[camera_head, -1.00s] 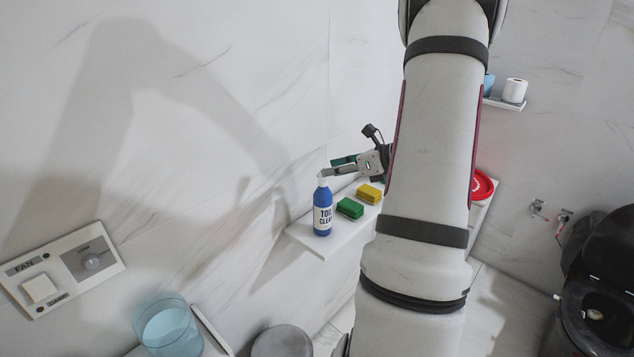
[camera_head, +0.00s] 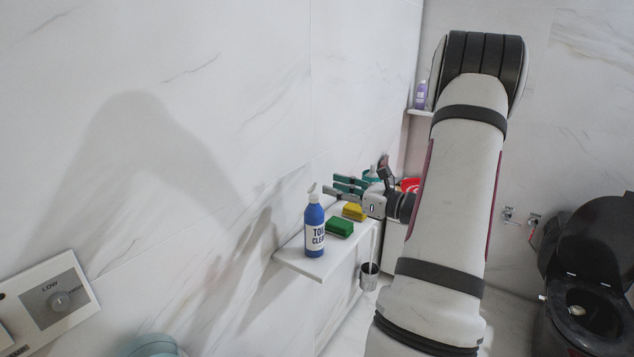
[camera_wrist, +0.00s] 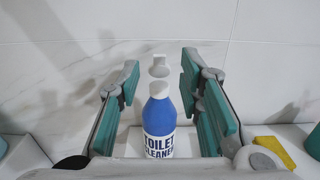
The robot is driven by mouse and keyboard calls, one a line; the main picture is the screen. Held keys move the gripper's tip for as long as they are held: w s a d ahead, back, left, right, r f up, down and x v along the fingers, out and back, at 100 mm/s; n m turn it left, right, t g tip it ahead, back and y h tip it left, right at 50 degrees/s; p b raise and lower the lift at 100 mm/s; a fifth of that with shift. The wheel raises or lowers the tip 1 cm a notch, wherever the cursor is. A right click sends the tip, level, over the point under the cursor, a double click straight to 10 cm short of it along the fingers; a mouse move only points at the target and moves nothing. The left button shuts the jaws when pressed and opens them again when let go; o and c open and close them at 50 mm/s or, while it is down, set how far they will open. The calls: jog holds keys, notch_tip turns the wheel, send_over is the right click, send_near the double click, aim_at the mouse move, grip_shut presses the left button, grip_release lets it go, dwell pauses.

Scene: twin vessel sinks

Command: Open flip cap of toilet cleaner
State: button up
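The toilet cleaner (camera_head: 315,230) is a blue bottle with a white label and white cap, upright on a white wall shelf. Its flip lid (camera_head: 311,187) stands raised above the cap. In the wrist view the bottle (camera_wrist: 160,117) is centred between the fingers, with the pale lid (camera_wrist: 158,67) up behind the white neck. My gripper (camera_head: 337,187) is open and empty, to the right of the bottle's top and apart from it. Its green-padded fingers are spread wide in the wrist view (camera_wrist: 160,80).
A green sponge (camera_head: 339,229) and a yellow sponge (camera_head: 354,212) lie on the shelf (camera_head: 300,266) beside the bottle. A red item (camera_head: 410,184) is behind my gripper. A toilet (camera_head: 590,290) stands at the right. A wall panel with a knob (camera_head: 57,301) is at the lower left.

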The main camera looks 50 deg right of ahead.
aim_at(317, 181)
jog(key=w, duration=0.6)
jog(key=shift+w+a, duration=0.3)
grip_shut()
